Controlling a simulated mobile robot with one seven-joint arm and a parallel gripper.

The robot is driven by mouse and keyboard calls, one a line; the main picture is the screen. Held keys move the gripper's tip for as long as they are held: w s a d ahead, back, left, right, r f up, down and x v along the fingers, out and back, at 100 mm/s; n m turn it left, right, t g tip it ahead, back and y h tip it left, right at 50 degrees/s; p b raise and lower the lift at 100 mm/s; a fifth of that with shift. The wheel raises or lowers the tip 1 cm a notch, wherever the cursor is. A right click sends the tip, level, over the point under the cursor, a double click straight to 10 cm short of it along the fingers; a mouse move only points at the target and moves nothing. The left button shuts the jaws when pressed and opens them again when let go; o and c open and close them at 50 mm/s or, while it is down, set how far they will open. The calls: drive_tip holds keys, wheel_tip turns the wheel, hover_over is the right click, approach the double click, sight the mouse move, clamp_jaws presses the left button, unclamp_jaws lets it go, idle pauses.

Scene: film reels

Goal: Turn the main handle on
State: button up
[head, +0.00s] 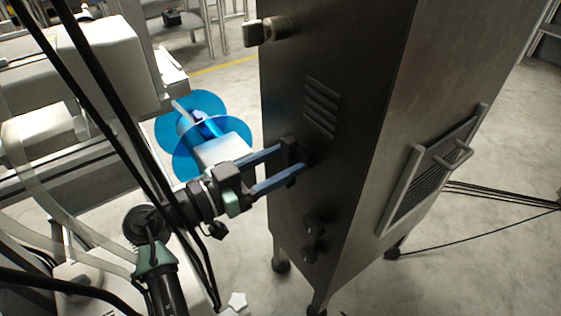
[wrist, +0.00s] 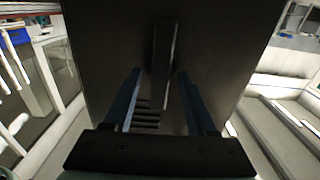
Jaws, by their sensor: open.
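A dark bar-shaped handle (head: 289,153) is on the dark front panel of a tall metal cabinet (head: 345,110). My gripper (head: 292,158) reaches it from the left, with its two blue fingers pointing at the panel. The fingers are open, one on each side of the handle. In the wrist view the handle (wrist: 163,60) stands lengthwise between the fingertips of my gripper (wrist: 160,75), with a visible gap on both sides. I cannot tell how far the fingers are from the panel.
A vent grille (head: 435,165) is on the cabinet's right side. Blue film reels (head: 195,130) stand left, close behind my arm. Cables run across the floor at right.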

drive_tip(key=shift+c, duration=0.3)
clamp_jaws()
drive_tip(key=shift+n, duration=0.3)
drive_tip(key=n+p, duration=0.2)
drive_tip(key=shift+w+a+r+n, duration=0.1)
drive_tip(key=shift+r+n, duration=0.05)
drive_tip(key=shift+n, duration=0.15)
drive_tip(key=n+p, duration=0.4)
drive_tip(key=n, duration=0.1)
drive_tip(key=shift+w+a, duration=0.15)
drive_tip(key=shift+w, duration=0.05)
drive_tip(key=shift+w+a+f+n+p, duration=0.1)
drive_tip(key=shift+f+n+p, duration=0.15)
drive_tip(key=shift+n+p, duration=1.05)
drive_tip(key=shift+d+f+n+p, duration=0.15)
drive_tip(key=shift+n+p, duration=0.5)
drive_tip(key=shift+n, duration=1.25)
drive_tip(key=shift+w+a+f+n+p, duration=0.15)
drive_tip(key=shift+f+n+p, duration=0.15)
drive_tip(key=shift+n+p, duration=1)
drive_tip(key=shift+s+n+b, duration=0.15)
drive_tip(key=shift+n+b, duration=0.15)
drive_tip(key=shift+n, duration=0.2)
